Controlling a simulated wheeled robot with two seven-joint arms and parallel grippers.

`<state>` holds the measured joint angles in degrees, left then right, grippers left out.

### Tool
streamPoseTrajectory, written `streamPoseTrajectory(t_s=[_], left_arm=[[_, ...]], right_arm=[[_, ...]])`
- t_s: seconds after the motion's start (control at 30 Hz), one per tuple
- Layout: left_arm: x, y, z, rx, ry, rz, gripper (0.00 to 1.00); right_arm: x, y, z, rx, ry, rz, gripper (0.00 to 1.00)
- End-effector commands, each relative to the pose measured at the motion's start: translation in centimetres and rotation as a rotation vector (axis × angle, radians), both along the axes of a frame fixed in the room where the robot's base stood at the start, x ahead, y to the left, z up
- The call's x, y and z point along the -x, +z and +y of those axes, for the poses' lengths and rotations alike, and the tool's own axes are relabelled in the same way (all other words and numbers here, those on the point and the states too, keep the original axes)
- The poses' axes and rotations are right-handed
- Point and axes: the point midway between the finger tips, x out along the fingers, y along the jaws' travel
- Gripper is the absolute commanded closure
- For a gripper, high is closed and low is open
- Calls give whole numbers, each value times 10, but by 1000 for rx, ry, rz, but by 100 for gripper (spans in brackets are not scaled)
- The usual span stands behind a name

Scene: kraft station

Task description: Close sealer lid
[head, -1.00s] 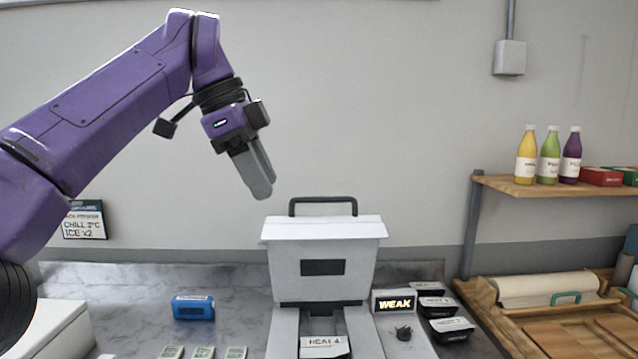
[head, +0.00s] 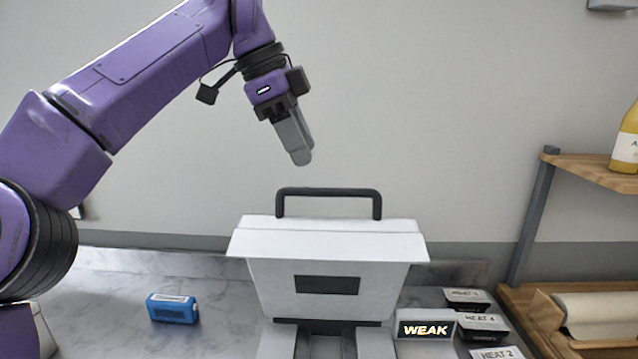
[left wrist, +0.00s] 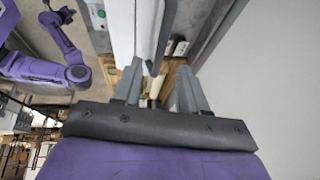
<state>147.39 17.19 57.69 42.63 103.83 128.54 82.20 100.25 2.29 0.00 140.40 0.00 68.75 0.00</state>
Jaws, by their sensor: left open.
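The white sealer lid (head: 328,270) stands raised at the back of the sealer, with a dark rectangle on its face and a black handle (head: 328,190) along its top edge. Part of the sealer base (head: 375,345) shows below it, cut off by the picture's lower edge. My left gripper (head: 300,160) is above the handle, apart from it, with fingers pointing down and slightly right. It is open and seems empty. In the left wrist view its two grey fingers (left wrist: 158,85) stand apart, with a pale upright surface beyond them.
A lit "WEAK" sign (head: 426,325) and several black labelled trays (head: 483,326) stand right of the sealer. A blue box (head: 172,308) lies on the marble counter (head: 100,300) to the left. A wooden shelf (head: 590,172) is at the far right.

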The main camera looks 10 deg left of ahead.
Motion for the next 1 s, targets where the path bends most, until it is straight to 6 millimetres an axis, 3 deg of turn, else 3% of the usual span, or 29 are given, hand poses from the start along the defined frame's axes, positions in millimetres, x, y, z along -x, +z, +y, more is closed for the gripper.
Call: streamPoseTrajectory(t_s=[0.03,0.1,0.3,0.63,0.67,0.77,0.8,1.0], left_arm=[[-3,-17,-4,-2,-3,3,58],[-6,-30,-10,-1,-4,3,58],[-13,-57,-22,-1,-2,3,58],[-15,-63,-25,0,-1,0,58],[-15,-63,-25,0,-1,0,61],[-15,-63,-25,0,-1,0,94],[-15,-63,-25,0,-1,1,100],[-15,-64,-26,-1,-3,-1,100]], right_arm=[[0,-10,0,0,0,0,100],[0,-13,0,0,0,0,100],[0,-18,0,1,0,-1,100],[0,-18,0,1,0,-1,100],[0,-18,0,1,0,-1,100],[0,-18,0,1,0,-1,100],[0,-18,0,1,0,-1,100],[0,-19,0,1,0,-1,100]])
